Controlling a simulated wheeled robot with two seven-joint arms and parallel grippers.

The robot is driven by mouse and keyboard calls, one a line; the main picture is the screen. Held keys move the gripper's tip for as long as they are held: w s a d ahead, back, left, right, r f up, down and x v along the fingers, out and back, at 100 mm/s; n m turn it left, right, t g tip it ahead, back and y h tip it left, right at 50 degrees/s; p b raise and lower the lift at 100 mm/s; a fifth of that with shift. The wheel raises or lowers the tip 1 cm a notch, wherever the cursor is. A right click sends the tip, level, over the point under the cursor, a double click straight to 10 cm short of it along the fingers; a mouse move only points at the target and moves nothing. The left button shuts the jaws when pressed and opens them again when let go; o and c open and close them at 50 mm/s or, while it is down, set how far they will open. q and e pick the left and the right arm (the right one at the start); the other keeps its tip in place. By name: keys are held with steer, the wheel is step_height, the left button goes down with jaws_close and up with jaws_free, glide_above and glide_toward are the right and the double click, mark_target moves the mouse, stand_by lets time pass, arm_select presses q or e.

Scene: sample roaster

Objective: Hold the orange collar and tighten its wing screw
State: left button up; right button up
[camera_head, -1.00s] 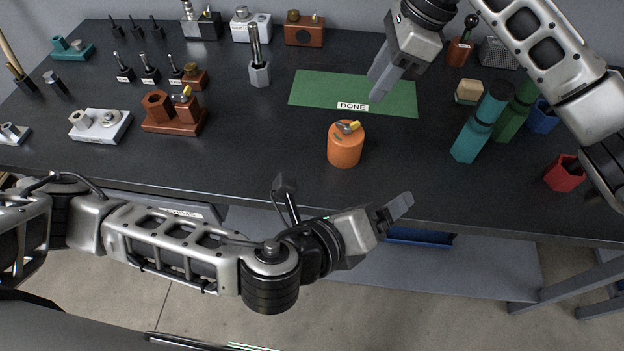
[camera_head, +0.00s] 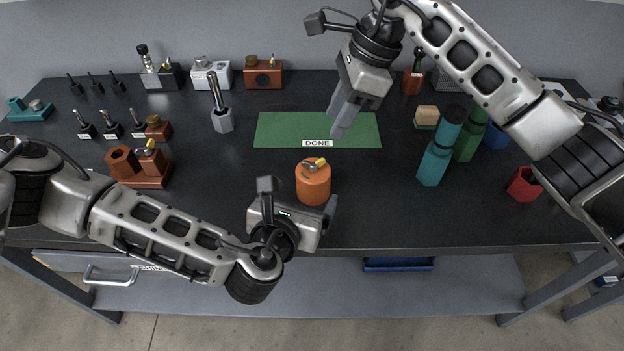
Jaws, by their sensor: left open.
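The orange collar (camera_head: 313,186) stands upright on the dark table, in front of the green mat. Its wing screw (camera_head: 314,163), with a yellowish tip, sits on its top. My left gripper (camera_head: 326,212) is just in front of the collar, low over the table's front part; its jaws are open, partly hidden by its own body, and I cannot tell whether a finger touches the collar. My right gripper (camera_head: 341,118) is above the green mat, behind and to the right of the collar, fingers pointing down. Its fingers overlap in this view, so the gap between them cannot be judged.
The green mat (camera_head: 270,128) bears a DONE label. A teal cylinder (camera_head: 436,160) and a red holder (camera_head: 524,184) stand to the right. A brown fixture (camera_head: 152,175) stands left, near my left arm. Table between collar and teal cylinder is clear.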

mark_target(313, 179)
arm_select(q)
steer(key=x, duration=0.7)
steer(key=shift+f, duration=0.1)
steer(key=c, duration=1.2)
steer(key=o, duration=1.1)
steer(key=shift+r, duration=0.3)
steer(key=shift+c, duration=0.2)
steer(key=c, duration=1.1)
